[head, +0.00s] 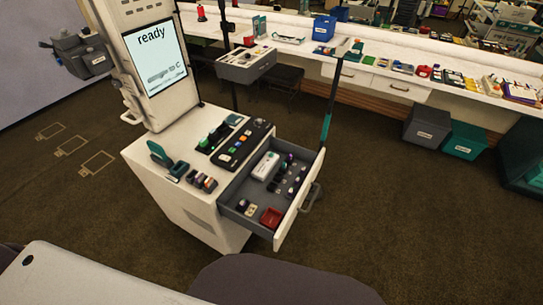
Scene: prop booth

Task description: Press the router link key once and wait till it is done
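A white cart (208,218) stands in the middle of the head view, with a tall white column and a screen (156,54) that reads "ready". On the cart top lies a black panel (258,131) with several small coloured keys. A small white device (265,166) lies in the cart's open drawer; it might be the router, but its markings are too small to read. I cannot tell which part is the link key. Neither of my grippers is in view.
The drawer (234,219) sticks out to the right and holds several bottles and a red box (271,217). Green and dark items stand on the cart top. A long white counter (455,96) runs behind, with bins (427,127) below.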

